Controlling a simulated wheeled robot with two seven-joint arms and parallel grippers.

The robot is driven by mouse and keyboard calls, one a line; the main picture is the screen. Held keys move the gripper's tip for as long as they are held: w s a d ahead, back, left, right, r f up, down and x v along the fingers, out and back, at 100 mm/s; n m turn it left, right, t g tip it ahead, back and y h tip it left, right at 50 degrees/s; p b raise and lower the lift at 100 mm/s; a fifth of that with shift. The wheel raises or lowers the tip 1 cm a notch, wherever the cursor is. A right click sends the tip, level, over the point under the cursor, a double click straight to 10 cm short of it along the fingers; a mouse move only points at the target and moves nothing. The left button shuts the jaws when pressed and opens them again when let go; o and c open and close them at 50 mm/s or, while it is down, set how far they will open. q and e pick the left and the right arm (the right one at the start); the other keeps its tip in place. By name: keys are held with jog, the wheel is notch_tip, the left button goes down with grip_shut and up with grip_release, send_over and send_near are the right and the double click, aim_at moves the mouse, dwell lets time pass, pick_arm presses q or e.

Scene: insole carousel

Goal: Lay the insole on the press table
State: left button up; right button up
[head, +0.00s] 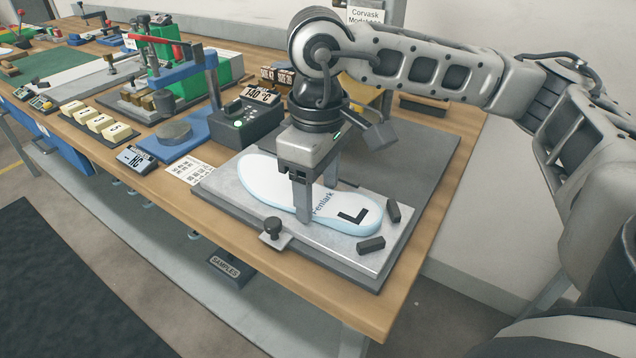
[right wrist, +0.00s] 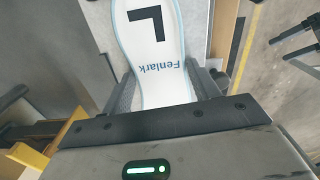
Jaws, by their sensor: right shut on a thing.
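The insole (head: 268,187) is white with a pale blue edge, a black L and the word Fenlark near one end. My right gripper (head: 316,200) points down and is shut across the insole's middle, with a finger at each side. The insole lies flat over the silver plate (head: 228,200) of the press table, its marked end near two small black blocks. I cannot tell whether it touches the plate. In the right wrist view the insole (right wrist: 155,75) runs up between the fingers, its far end cut off.
A black knob (head: 273,226) stands at the plate's front edge. The black blocks (head: 371,244) sit at its right end. A dark box with a 140 °C display (head: 246,122) stands behind left. A blue-framed press (head: 205,95) and several cream blocks (head: 101,122) are further left.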

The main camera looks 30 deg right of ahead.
aim_at(318, 201)
jog(key=shift+f, duration=0.15)
jog(key=o, duration=1)
jog(key=shift+c, duration=0.2)
notch_tip(318, 201, up, 12)
jog(key=p, duration=0.1)
jog(key=shift+r, duration=0.2)
jog(key=shift+p, duration=0.3)
